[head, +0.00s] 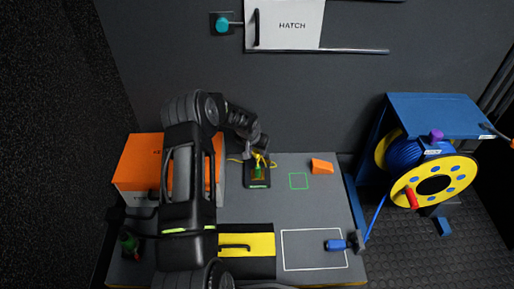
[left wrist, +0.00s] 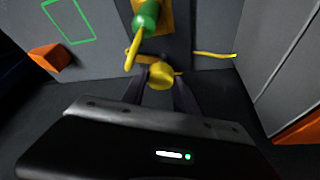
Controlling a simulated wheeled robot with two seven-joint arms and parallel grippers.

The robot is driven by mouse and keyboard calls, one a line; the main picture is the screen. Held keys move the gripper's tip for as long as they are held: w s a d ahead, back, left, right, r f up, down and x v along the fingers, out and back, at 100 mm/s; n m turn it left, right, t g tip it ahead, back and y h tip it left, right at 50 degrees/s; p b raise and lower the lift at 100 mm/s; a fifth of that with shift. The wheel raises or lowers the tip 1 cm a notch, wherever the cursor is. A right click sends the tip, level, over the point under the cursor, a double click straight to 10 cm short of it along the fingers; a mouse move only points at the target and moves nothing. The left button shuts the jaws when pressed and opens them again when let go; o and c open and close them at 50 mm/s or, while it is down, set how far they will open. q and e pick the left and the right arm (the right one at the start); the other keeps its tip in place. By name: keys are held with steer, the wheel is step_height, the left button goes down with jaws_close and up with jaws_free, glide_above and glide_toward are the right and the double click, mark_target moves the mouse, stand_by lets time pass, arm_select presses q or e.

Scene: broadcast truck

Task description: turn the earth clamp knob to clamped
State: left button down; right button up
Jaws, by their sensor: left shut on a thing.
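The earth clamp (head: 258,171) stands on the grey bench top, a small dark unit with green and yellow parts. In the left wrist view its green cylinder (left wrist: 147,16) and a yellow bar show at the top. My left gripper (head: 254,153) reaches down to the clamp from behind. In the left wrist view my left gripper (left wrist: 161,82) is shut on a round yellow knob (left wrist: 162,74), with one dark finger on each side. The fingers hide part of the knob, and I cannot tell its turned position. My right gripper is not in view.
An orange case (head: 138,165) stands left of the clamp, partly behind my arm. An orange block (head: 321,166) and a green outlined square (head: 299,181) lie to its right. A hatch panel (head: 290,25) is on the wall.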

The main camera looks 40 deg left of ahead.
arm_select(q)
steer(key=shift+a+m+h, duration=0.15)
steer(key=shift+m+h, duration=0.25)
steer(key=shift+m, duration=0.5)
steer(key=shift+f+m+h, duration=0.1)
steer(key=shift+m+h, duration=0.3)
steer(key=shift+m, duration=0.5)
steer(key=m+h+b, duration=0.1)
steer(key=m, duration=0.1)
steer(key=m+h+b, duration=0.1)
steer(key=m+b, duration=0.1)
steer(key=m, duration=0.1)
steer(key=shift+a+m, duration=0.2)
steer(key=shift+m, duration=0.1)
steer(key=shift+w+m+g+h+b, duration=0.1)
steer(key=shift+m+g+h+b, duration=0.3)
steer(key=shift+m, duration=0.5)
steer(key=shift+a+m+g+h, duration=0.1)
steer(key=shift+m+g+h, duration=0.3)
steer(key=shift+m, duration=1.1)
steer(key=c, duration=0.9)
jaws_free()
steer(key=shift+c, duration=0.2)
